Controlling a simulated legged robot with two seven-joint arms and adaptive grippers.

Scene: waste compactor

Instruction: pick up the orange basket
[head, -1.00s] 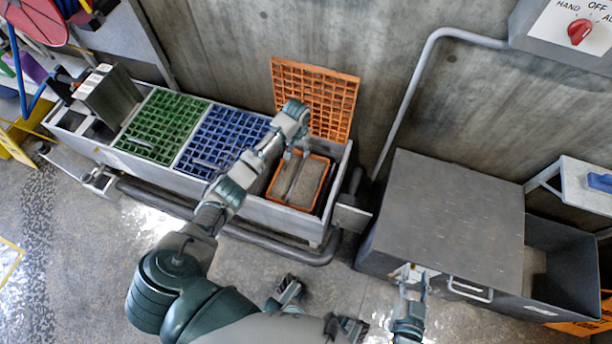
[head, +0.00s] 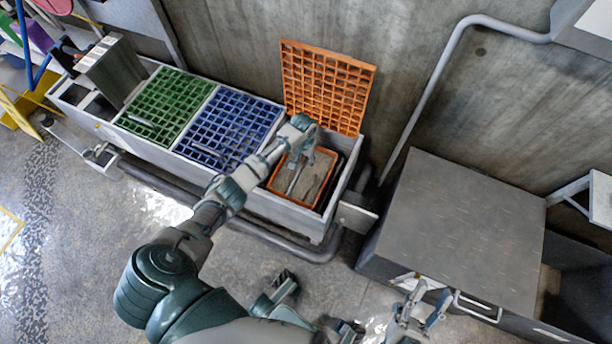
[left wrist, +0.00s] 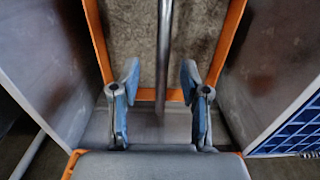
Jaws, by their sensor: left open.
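The orange basket (head: 292,201) sits in the right end compartment of the long grey trough, under a raised orange grate (head: 325,88). It has an orange rim, a grey-brown inside and a metal bar across it. My left gripper (head: 302,160) is over the basket, pointing down, open. In the left wrist view the basket's rim (left wrist: 230,35) shows on both sides, and the bar (left wrist: 164,50) lies between the spread fingers of my left gripper (left wrist: 160,85), with no visible grip. My right gripper (head: 422,308) is open and empty near the grey box's front.
The trough walls stand close around the basket. A large grey box (head: 460,225) with a front handle stands to the right. A dark pipe (head: 270,237) runs along the trough's front.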

